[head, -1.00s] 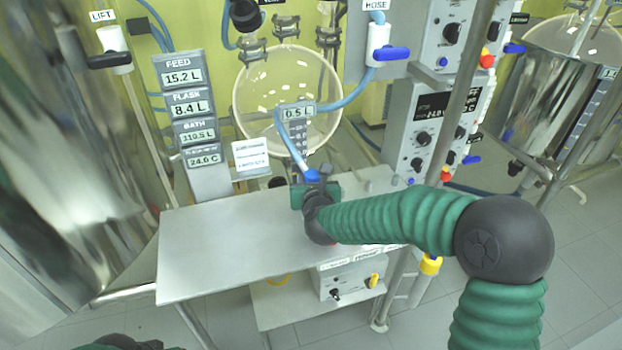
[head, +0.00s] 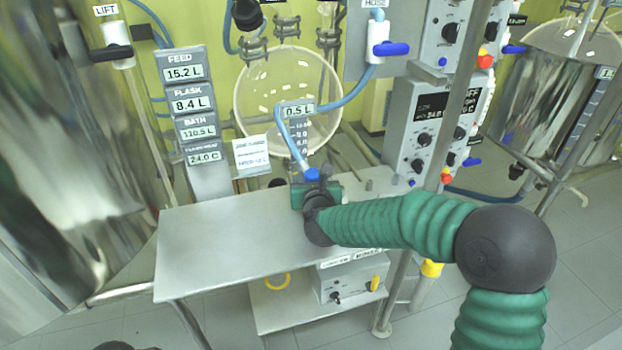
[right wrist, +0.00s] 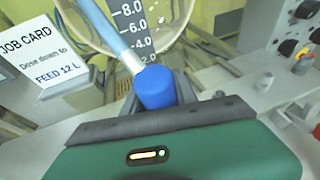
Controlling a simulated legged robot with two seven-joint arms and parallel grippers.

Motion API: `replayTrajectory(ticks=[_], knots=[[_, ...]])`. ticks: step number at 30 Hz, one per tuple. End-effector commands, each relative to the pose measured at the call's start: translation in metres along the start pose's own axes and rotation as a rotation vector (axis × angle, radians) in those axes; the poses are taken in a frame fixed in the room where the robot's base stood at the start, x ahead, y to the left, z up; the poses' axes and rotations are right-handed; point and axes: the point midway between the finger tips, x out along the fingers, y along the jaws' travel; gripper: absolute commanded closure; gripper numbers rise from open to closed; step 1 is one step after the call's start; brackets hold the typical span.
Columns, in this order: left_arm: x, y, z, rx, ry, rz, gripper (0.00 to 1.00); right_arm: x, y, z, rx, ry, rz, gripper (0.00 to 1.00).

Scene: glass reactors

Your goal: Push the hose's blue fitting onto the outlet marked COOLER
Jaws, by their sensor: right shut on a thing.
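The blue fitting (head: 312,174) is at the end of a light-blue hose (head: 291,138). My right gripper (head: 316,186) is shut on the fitting, above the back part of the steel table. In the right wrist view the fitting (right wrist: 155,88) stands roughly upright at the jaws, with the hose rising from its top up and left. The fitting's lower end is hidden by the gripper. I can read no outlet marked COOLER in either view. My left gripper is not in view; only a dark part of my left arm shows at the bottom left edge.
The steel table (head: 225,245) is mostly bare. Behind it are a round glass vessel (head: 290,85), a stack of readouts (head: 192,115) and a job card (head: 252,153). A control box (head: 428,125) and a steel pole stand on the right. A valve marked HOSE (head: 378,42) hangs above.

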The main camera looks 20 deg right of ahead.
Motion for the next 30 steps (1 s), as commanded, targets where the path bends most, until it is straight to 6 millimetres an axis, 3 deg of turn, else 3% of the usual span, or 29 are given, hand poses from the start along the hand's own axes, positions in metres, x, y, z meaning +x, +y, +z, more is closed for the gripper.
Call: replayTrajectory(ticks=[1, 2, 3, 9, 20, 23, 30], knots=[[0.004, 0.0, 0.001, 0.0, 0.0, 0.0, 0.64, 0.002, 0.001, -0.033, 0.006, 0.063, 0.009, 1.0], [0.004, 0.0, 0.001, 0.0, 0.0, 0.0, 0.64, 0.002, 0.001, -0.033, 0.006, 0.063, 0.009, 1.0], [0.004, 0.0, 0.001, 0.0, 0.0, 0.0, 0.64, 0.002, 0.0, -0.033, 0.006, 0.063, 0.009, 0.65], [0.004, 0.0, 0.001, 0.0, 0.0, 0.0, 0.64, 0.002, 0.0, -0.034, 0.007, 0.063, 0.009, 0.41], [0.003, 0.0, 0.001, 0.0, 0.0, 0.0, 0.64, -0.003, 0.0, -0.033, 0.007, 0.063, 0.008, 0.41], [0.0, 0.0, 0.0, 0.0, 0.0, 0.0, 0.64, -0.021, -0.001, -0.028, 0.005, 0.055, 0.007, 0.41], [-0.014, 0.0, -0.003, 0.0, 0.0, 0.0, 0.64, -0.094, 0.0, -0.01, -0.002, 0.02, 0.001, 0.41]])
